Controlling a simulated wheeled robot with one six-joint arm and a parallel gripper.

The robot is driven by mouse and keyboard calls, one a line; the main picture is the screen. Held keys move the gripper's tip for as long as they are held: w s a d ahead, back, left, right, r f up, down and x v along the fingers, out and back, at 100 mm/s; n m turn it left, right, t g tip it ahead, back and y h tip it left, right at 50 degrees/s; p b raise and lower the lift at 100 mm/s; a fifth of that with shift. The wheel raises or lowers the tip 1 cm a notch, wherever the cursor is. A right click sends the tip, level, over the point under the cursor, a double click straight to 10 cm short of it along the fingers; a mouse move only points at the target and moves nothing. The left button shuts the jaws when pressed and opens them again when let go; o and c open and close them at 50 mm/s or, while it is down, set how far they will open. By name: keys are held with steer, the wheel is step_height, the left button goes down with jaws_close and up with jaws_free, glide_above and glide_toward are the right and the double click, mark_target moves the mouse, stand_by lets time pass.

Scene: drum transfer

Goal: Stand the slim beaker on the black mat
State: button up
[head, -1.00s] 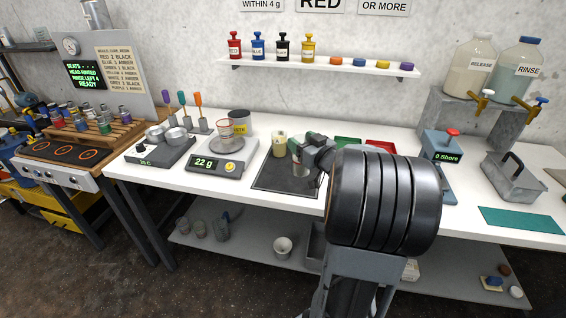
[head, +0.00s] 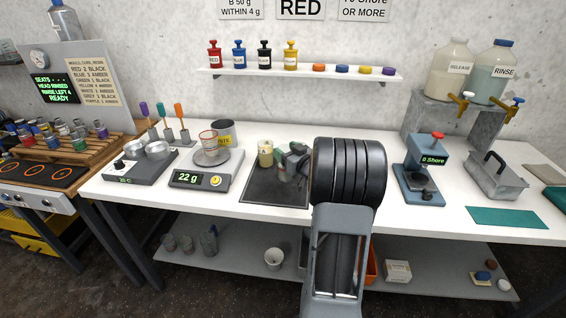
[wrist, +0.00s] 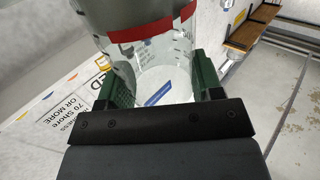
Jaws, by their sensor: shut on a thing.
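The black mat (head: 272,190) lies on the white bench, right of the scale. A yellowish cup (head: 265,153) stands at its back left part. My gripper (head: 285,162) is over the back right part of the mat, close beside that cup, and my arm partly hides it. In the wrist view my gripper (wrist: 165,103) is shut on a clear beaker (wrist: 160,75) with a red band, its green-padded fingers on either side. In the head view the held beaker is mostly hidden, and I cannot tell whether it touches the mat.
Left of the mat is a scale (head: 202,180) reading 22 g, with a clear red-marked beaker (head: 209,143) on it. A dark grey pot (head: 222,131) stands behind. To the right are a hardness tester (head: 425,170) and a grey metal tray (head: 495,178). The mat's front is clear.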

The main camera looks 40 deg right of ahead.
steer(key=shift+w+f, duration=1.15)
steer(key=shift+f, duration=0.25)
steer(key=shift+f+p, duration=0.35)
steer(key=shift+f, duration=1.25)
steer(key=shift+f, duration=0.2)
steer(key=o, duration=1.2)
steer(key=shift+r, duration=0.15)
